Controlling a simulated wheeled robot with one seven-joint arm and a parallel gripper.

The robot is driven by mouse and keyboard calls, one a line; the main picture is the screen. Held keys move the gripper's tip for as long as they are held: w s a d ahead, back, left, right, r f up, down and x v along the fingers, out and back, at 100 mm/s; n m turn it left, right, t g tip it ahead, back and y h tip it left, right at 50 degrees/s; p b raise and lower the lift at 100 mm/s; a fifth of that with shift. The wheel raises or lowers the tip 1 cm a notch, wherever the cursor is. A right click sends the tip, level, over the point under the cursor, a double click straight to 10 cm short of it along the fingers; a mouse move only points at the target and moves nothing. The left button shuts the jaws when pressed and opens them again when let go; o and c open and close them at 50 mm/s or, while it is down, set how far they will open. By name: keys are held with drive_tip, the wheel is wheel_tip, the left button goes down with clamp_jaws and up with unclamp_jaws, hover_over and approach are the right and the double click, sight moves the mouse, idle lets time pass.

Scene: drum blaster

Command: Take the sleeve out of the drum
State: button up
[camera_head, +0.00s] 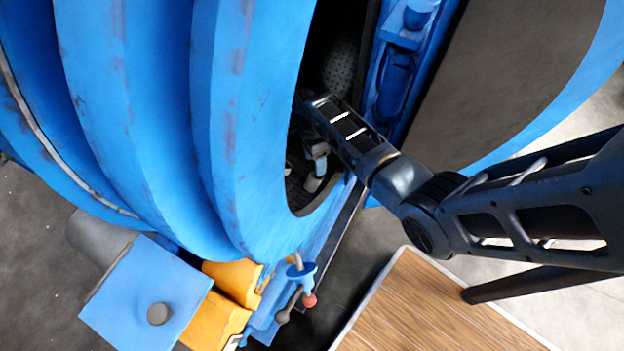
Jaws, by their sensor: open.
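The drum (340,68) is a dark, perforated cavity inside the big blue machine. My arm (345,135) reaches through its opening, and its end is inside. Small grey and black parts (316,160) show in shadow below the arm's end, near the drum's lower wall. My gripper seems to be among them, open, with its fingertips not clear. A short pale grey piece (313,183) lies low there; I cannot tell whether it is the sleeve or part of my gripper. No sleeve stands out clearly, and no contact can be made out.
The thick blue rim (235,130) borders the opening closely on the left. A blue door with a dark lining (500,70) stands open at right. A wooden-topped table (430,310) is below my arm. A clamp with a red knob (309,300) sticks out below the opening.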

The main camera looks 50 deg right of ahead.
sight(313, 182)
drive_tip(key=f, duration=0.4)
drive_tip(key=shift+s+a+f+b, duration=0.3)
drive_tip(key=shift+s+b, duration=0.1)
drive_tip(key=shift+c, duration=0.5)
drive_tip(key=c, duration=0.9)
